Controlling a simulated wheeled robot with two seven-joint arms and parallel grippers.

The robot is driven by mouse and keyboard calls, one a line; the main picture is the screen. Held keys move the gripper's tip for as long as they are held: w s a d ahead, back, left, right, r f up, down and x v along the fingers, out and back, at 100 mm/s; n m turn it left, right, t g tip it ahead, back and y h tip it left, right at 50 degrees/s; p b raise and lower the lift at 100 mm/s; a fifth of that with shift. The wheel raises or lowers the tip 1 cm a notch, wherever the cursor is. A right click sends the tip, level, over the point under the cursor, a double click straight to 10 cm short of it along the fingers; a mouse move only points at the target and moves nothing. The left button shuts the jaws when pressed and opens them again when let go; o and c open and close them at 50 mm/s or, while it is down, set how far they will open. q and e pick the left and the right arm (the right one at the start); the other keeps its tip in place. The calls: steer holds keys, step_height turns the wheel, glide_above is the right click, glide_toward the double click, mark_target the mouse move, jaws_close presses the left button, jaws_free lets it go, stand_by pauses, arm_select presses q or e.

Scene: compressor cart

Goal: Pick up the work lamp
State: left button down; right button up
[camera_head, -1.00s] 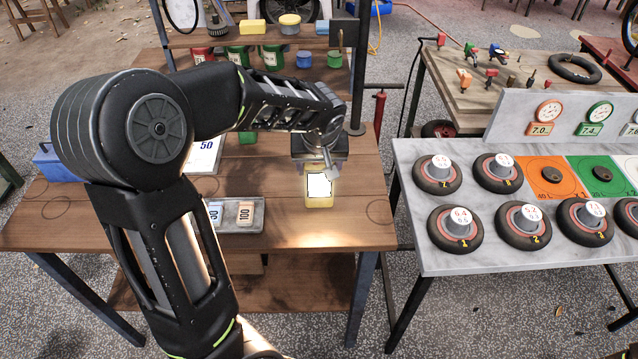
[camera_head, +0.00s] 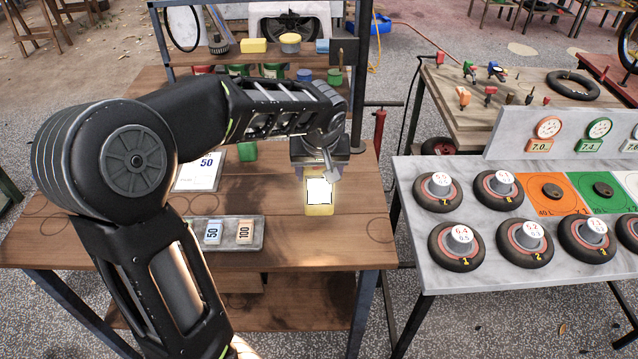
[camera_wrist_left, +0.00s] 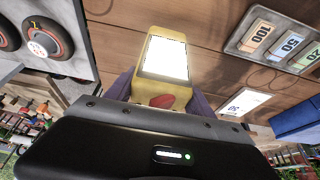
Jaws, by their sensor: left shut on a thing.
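The work lamp (camera_head: 319,192) is a small yellow block with a bright white lit panel. In the head view it is over the right part of the wooden bench. My left gripper (camera_head: 320,172) comes down from behind and above it and is shut on it. In the left wrist view the lamp (camera_wrist_left: 164,62) sits between the purple fingers of my left gripper (camera_wrist_left: 160,98), its lit panel facing the camera and a red spot near its base. Whether its underside touches the bench is hard to tell. My right gripper is not in view.
A grey tray (camera_head: 228,246) with number blocks lies left of the lamp on the wooden bench (camera_head: 300,252). A shelf post (camera_head: 362,75) rises behind. A marble table (camera_head: 410,190) with several wheels stands right across a gap. The bench front right is clear.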

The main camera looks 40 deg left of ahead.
arm_select(q)
step_height(320, 180, up, 6)
steer(key=shift+r, duration=0.2)
